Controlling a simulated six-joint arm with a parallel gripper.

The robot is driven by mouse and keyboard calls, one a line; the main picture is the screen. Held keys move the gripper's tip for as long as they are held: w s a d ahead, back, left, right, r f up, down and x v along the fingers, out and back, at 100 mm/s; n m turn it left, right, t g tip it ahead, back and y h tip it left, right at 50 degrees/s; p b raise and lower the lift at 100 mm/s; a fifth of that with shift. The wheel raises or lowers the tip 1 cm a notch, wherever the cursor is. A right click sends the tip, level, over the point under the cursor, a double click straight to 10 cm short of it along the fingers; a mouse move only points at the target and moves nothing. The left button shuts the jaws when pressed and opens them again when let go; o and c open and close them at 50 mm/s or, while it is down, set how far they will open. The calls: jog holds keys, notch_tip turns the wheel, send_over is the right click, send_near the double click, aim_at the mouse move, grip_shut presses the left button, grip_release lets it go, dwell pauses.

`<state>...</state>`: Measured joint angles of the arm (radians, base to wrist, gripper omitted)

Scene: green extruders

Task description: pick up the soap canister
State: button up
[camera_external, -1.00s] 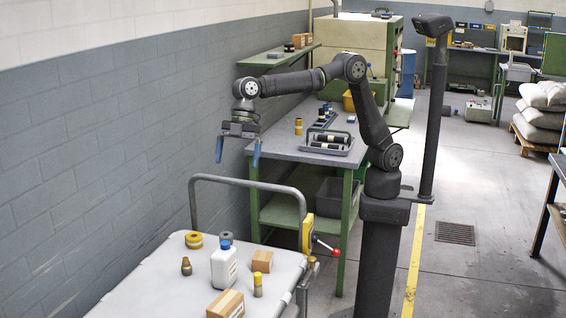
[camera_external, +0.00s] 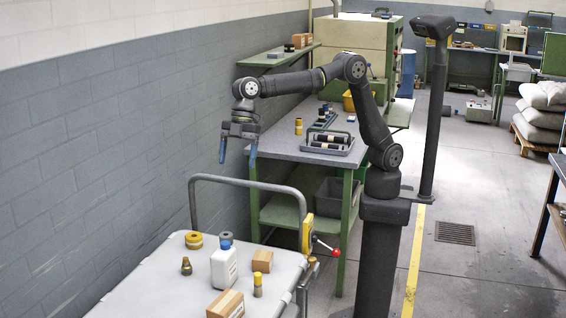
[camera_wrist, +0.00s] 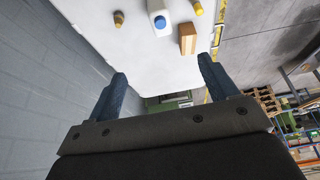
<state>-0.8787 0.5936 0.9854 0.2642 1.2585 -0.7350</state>
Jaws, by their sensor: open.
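The soap canister (camera_external: 224,267) is a white bottle with a blue cap, standing upright on the cart top in the outside view. In the wrist view the canister (camera_wrist: 159,14) shows at the upper middle, seen from above and cut by the frame's top edge. My gripper (camera_external: 237,160) has blue fingers pointing down and hangs well above and behind the canister, beyond the cart's handle. In the wrist view my gripper (camera_wrist: 162,75) has its fingers wide apart, with nothing between them.
On the cart top (camera_external: 160,290), a wooden block (camera_external: 262,261), a larger box (camera_external: 226,304), a yellow-topped bottle (camera_external: 257,285), a brown fitting (camera_external: 186,265) and yellow rings (camera_external: 194,240) surround the canister. The cart's grey handle (camera_external: 245,184) rises behind them. A wall (camera_external: 90,150) runs along the left.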

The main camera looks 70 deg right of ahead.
jog(key=y, duration=0.1)
send_near(224, 250)
jog(key=x, duration=0.5)
jog(key=shift+w+d+f, duration=0.2)
jog(key=shift+w+f, duration=0.1)
jog(key=shift+f, duration=0.25)
jog(key=shift+x, duration=3.1)
jog(key=shift+s+r, duration=0.15)
jog(key=c, duration=1.5)
jog(key=shift+r, duration=0.1)
